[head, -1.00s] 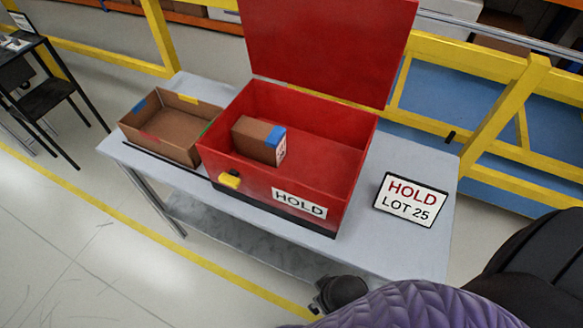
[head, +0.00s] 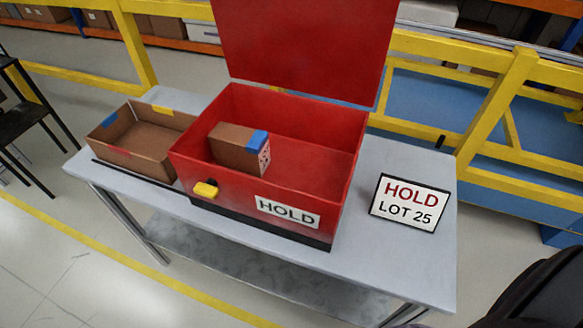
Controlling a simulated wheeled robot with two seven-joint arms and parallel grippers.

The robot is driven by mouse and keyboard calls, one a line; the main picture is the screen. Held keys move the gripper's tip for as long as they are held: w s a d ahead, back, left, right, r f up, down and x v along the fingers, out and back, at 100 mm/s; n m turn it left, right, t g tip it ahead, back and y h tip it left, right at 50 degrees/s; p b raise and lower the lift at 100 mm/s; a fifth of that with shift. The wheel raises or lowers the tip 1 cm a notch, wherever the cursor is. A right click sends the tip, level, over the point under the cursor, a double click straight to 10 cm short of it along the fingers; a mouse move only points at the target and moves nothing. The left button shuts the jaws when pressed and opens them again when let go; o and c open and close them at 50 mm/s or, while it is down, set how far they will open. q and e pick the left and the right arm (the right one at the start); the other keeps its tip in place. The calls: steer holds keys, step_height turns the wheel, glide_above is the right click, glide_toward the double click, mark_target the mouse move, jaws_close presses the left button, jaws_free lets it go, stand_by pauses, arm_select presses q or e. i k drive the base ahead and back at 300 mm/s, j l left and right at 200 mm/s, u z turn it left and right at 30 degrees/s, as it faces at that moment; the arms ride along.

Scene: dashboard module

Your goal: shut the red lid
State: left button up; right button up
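The red lid (head: 305,45) stands upright and open at the back of the red box (head: 340,190). The box sits on a grey table and has a yellow latch (head: 206,189) and a HOLD label (head: 287,211) on its front. A brown carton (head: 230,149) with blue tape lies inside the box at the left. The top of the lid is cut off by the picture edge. Neither of my grippers shows in the head view. A dark part at the lower right corner seems to be my arm.
An open cardboard box (head: 150,143) stands on the table left of the red box. A HOLD LOT 25 sign (head: 409,203) stands to its right. The grey table (head: 390,262) is clear in front of the sign. Yellow railings (head: 490,100) run behind the table.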

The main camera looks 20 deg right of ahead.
mark_target(333, 49)
steer(key=l+z, duration=0.1)
steer(key=z, duration=0.9)
